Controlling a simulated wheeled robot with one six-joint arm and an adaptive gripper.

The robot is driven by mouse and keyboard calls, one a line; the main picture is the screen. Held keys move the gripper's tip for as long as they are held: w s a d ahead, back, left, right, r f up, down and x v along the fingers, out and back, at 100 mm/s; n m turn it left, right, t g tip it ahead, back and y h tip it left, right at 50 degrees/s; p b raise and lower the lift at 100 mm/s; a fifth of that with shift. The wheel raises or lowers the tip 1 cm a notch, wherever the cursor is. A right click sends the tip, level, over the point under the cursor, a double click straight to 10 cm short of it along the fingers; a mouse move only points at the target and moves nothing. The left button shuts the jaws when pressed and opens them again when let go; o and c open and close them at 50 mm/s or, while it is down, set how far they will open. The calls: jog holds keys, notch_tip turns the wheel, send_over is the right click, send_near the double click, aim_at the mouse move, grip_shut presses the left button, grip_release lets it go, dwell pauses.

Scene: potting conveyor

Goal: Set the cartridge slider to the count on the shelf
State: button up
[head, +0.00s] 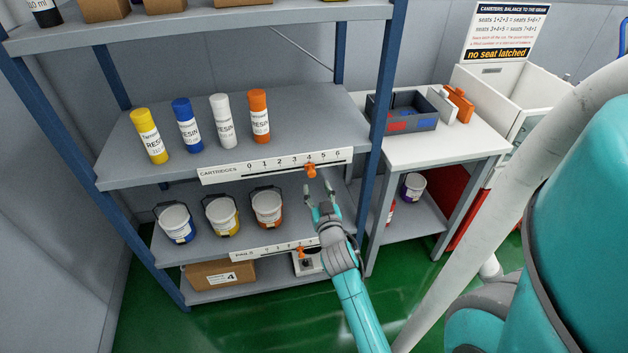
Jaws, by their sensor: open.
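The cartridge slider is an orange knob (310,171) on the white strip marked CARTRIDGES (225,173), on the front edge of the middle shelf. The knob sits below the mark 4 on the scale from 0 to 6. On that shelf stand a yellow cartridge (149,136), a blue one (187,125), a white one (222,120) and an orange one (260,116), all upright. My gripper (318,189) is open and empty, just below and slightly right of the knob, and seems apart from it.
A lower strip (262,252) has another orange slider (302,252). A white-and-blue bucket (176,224), a yellow one (222,215) and an orange one (268,208) stand below. A blue shelf post (381,100) rises right of my gripper. A table (440,150) holds a dark bin (402,122).

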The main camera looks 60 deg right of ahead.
jog(key=shift+v, duration=2.15)
jog(key=s+a+f+n+t+y, duration=0.1)
jog(key=s+a+f+n+y, duration=0.1)
jog(key=a, duration=0.5)
jog(key=s+a+f+n+t+y, duration=0.1)
jog(key=s+a+y, duration=0.1)
jog(key=a, duration=0.6)
jog(key=s+a+f+n+t+y, duration=0.1)
jog(key=s+a+f+n+y, duration=0.15)
jog(key=a, duration=0.45)
jog(key=s+a+r+n+y, duration=0.2)
jog(key=s+a+r+y, duration=0.1)
jog(key=s+a, duration=0.4)
jog(key=s+a+r+n+y, duration=0.2)
jog(key=s+a, duration=0.4)
jog(key=s, duration=0.3)
jog(key=shift+s+a+r+y, duration=0.2)
jog(key=shift+a+r+y, duration=0.2)
jog(key=shift+r+y, duration=0.6)
jog(key=shift+f+n, duration=0.15)
jog(key=shift+n, duration=0.1)
